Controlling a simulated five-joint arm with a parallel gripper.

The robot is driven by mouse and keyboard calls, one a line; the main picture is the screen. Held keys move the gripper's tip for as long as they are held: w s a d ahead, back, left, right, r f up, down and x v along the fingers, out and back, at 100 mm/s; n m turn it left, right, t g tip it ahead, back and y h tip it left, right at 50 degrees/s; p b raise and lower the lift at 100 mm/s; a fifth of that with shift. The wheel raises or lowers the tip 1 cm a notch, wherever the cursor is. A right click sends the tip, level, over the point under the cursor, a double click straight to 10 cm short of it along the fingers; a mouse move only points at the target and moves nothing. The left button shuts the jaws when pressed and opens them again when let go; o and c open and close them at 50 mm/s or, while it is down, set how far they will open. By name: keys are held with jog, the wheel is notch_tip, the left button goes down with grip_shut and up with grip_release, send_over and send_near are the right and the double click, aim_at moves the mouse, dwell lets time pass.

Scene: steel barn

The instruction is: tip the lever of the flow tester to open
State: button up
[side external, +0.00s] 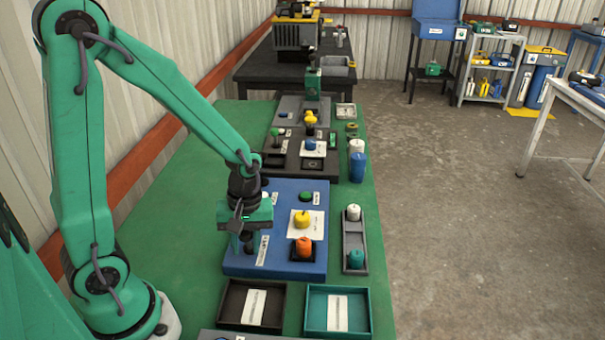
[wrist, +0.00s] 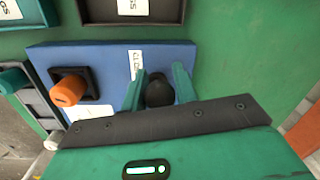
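A blue panel (side external: 283,272), which I take to be the flow tester, lies flat on the green bench; it also shows in the wrist view (wrist: 75,55). A rounded black lever knob (wrist: 159,92) stands on it beside a white label strip (wrist: 135,65). My gripper (side external: 246,240) is down over the panel's left side. In the wrist view the two green fingers of my gripper (wrist: 159,86) stand on either side of the black knob, very close to it; contact cannot be made out. In the side view my gripper hides the knob. The lever's lower part is hidden.
On the panel are an orange knob (side external: 304,246) on a black base and a yellow knob (side external: 302,219). A black tray (side external: 222,302) and a teal tray (side external: 309,320) lie in front. A grey rack (side external: 363,232) stands at right. Another dark panel (side external: 278,160) lies behind.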

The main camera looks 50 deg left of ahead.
grip_shut()
jog(key=shift+w+a+r+g, duration=0.25)
jog(key=shift+w+a+g, duration=0.2)
jog(key=shift+g, duration=0.55)
jog(key=shift+w, duration=0.1)
jog(key=o, duration=0.9)
grip_release()
jog(key=shift+r, duration=0.1)
